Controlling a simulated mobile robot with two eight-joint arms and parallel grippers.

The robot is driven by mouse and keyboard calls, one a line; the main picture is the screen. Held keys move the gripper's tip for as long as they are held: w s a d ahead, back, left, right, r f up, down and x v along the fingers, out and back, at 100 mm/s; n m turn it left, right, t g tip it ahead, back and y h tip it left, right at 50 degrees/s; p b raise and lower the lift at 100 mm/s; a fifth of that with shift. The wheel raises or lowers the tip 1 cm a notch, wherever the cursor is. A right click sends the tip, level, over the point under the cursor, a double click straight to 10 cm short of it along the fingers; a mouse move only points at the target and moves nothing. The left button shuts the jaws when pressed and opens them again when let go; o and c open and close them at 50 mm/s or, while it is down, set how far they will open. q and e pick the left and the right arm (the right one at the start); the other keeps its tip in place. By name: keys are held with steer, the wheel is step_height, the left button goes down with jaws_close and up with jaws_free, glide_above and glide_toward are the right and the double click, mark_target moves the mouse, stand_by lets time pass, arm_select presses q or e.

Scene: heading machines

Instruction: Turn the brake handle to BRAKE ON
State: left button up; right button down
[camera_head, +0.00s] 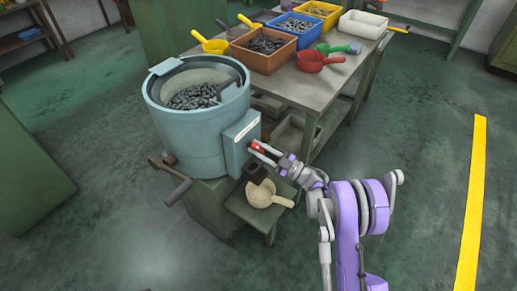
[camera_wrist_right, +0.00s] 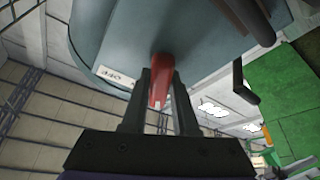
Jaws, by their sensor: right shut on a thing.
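A red handle (camera_head: 258,147) sticks out at the blue-grey box (camera_head: 242,141) on the side of the round bowl machine (camera_head: 188,128). My right gripper (camera_head: 262,149) is shut on this handle. In the right wrist view the red handle (camera_wrist_right: 160,80) stands between the two dark fingers (camera_wrist_right: 160,92), and its far end meets the blue-grey housing (camera_wrist_right: 205,45). A white label (camera_wrist_right: 116,76) with dark letters is on the housing beside it; I cannot read it surely. My left gripper is not in view.
A scoop (camera_head: 268,193) lies on a low stand (camera_head: 247,214) below the gripper. A lever with a dark grip (camera_head: 179,192) juts from the machine's lower left. A table (camera_head: 328,88) with part bins stands behind. The floor at right is clear.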

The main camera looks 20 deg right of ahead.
steer(key=c, duration=0.7)
jaws_free()
steer(key=v, duration=1)
steer(key=shift+s+d+f+p, duration=0.15)
steer(key=shift+s+d+p, duration=0.1)
steer(key=shift+d+p, duration=0.05)
